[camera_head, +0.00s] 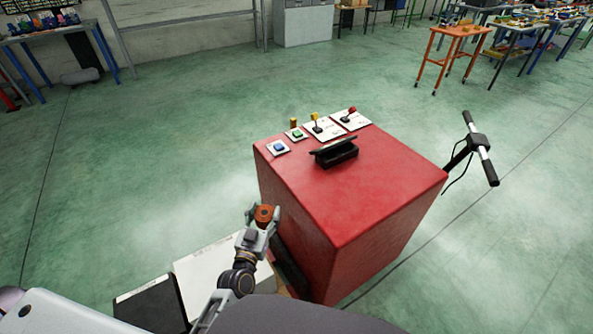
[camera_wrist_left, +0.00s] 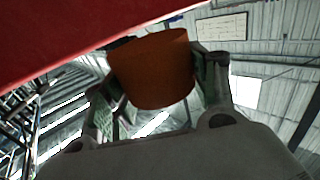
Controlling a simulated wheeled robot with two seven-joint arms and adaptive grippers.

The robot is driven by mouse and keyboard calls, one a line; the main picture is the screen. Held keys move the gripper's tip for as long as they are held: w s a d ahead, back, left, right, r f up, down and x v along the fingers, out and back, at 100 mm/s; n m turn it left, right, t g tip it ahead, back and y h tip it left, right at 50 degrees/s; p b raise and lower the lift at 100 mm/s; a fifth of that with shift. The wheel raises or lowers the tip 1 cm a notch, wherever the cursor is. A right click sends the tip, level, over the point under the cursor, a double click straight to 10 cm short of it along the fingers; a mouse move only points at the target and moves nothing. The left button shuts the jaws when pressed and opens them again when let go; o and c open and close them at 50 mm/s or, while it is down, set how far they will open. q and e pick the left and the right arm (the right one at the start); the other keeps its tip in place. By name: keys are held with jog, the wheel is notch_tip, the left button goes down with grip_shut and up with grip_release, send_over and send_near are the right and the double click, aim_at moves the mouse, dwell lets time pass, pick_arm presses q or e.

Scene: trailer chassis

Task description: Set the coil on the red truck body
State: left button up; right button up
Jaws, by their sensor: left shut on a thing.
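The coil (camera_head: 264,213) is a small orange-brown cylinder with a dark hole in its top. My left gripper (camera_head: 262,216) is shut on the coil and holds it at the left side of the red truck body (camera_head: 350,200). In the left wrist view the coil (camera_wrist_left: 152,70) sits between the two fingers of the left gripper (camera_wrist_left: 155,85). The red body (camera_wrist_left: 60,35) fills the upper left of that view. I cannot tell whether the coil touches it. My right gripper is not in view.
A blue button (camera_head: 279,147), a green button (camera_head: 297,134), levers (camera_head: 316,124) and a black holder (camera_head: 336,153) stand on the red top's far part. Its near part is bare. A handlebar (camera_head: 480,150) is at the right. A white board (camera_head: 220,270) lies below my left arm.

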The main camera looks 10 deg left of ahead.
pick_arm(q)
jog(key=shift+r, duration=0.1)
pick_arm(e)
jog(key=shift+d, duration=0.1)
